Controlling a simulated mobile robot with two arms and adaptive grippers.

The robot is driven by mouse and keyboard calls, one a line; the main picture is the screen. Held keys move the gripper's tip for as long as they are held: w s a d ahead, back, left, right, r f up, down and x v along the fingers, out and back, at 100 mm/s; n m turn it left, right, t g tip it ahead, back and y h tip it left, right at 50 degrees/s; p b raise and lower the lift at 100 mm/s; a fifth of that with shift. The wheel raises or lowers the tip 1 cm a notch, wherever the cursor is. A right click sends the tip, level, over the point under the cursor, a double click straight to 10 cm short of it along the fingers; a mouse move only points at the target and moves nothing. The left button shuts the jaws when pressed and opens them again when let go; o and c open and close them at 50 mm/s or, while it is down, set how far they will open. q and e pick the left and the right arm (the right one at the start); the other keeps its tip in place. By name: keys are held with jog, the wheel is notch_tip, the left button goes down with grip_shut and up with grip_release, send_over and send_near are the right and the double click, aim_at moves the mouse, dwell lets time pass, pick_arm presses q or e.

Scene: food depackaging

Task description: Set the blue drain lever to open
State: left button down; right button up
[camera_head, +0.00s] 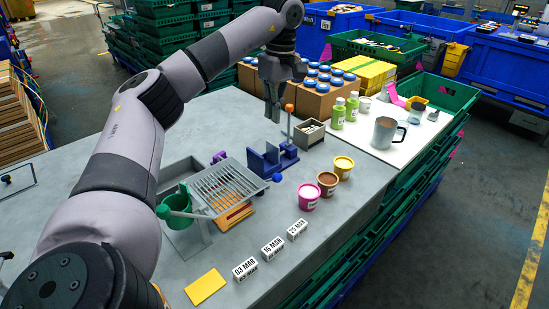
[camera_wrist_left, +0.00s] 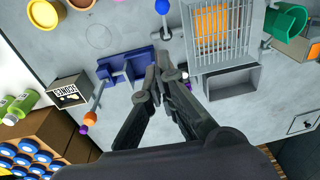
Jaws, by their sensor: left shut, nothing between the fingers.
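The blue drain lever (camera_head: 277,177) shows as a blue ball at the right front edge of the metal rack (camera_head: 228,186). In the left wrist view the lever's blue ball (camera_wrist_left: 162,6) sits at the top edge, on a short rod beside the rack (camera_wrist_left: 222,47). My left gripper (camera_head: 272,114) is shut and empty, above the table behind the blue holder and apart from the lever. In the left wrist view its fingertips (camera_wrist_left: 164,72) are close together, overlapping the holder's edge in the picture. My right gripper is in neither view.
The blue holder (camera_head: 264,163) stands beside the lever, with an orange-topped post (camera_head: 289,109) behind it. Pink, brown and yellow tubs (camera_head: 309,197) stand to the right. A green cup (camera_head: 174,207) is left of the rack. Date blocks (camera_head: 273,248) lie in front.

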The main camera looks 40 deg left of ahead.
pick_arm(q)
notch_tip(320, 180, down, 6)
jog(key=b, duration=0.2)
jog(key=p, duration=0.2)
send_over(268, 180)
jog(key=w+d, duration=0.1)
notch_tip(268, 180, down, 7)
jog(key=shift+w, duration=0.2)
